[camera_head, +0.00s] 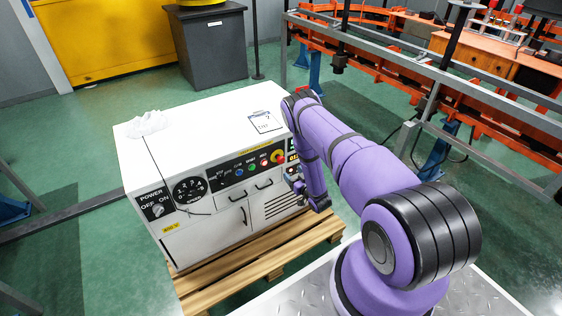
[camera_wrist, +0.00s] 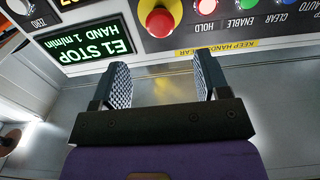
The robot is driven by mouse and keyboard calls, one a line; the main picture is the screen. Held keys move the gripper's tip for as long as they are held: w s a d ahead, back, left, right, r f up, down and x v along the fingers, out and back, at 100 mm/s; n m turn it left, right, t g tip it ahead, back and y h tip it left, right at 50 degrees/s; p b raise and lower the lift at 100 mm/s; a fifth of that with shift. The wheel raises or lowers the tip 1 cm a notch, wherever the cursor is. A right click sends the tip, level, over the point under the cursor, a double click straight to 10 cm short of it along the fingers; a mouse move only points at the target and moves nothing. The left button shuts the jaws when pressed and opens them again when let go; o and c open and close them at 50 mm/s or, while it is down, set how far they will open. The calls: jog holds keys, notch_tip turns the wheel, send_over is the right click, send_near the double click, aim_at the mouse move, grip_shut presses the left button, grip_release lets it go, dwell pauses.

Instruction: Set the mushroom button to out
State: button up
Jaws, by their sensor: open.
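The mushroom button (camera_wrist: 160,20) is a red knob on a yellow ring, at the top middle of the wrist view. It also shows in the head view (camera_head: 278,157), near the right end of the cabinet's control panel. I cannot tell whether it is in or out. My gripper (camera_wrist: 161,68) is open and empty, its two ridged fingers pointing toward the panel. The button lies ahead of the gap between the fingers, apart from them. In the head view the gripper is mostly hidden beside my purple arm.
A lit green display (camera_wrist: 90,40) reading "E1 STOP HAND 1 m/min" lies left of the button. A lit red HOLD button (camera_wrist: 206,6) and other buttons lie right. The white cabinet (camera_head: 200,125) stands on a wooden pallet (camera_head: 262,262). Papers (camera_head: 264,122) lie on top.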

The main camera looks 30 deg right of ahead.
aim_at(282, 161)
jog(key=w, duration=1)
jog(key=shift+w, duration=0.35)
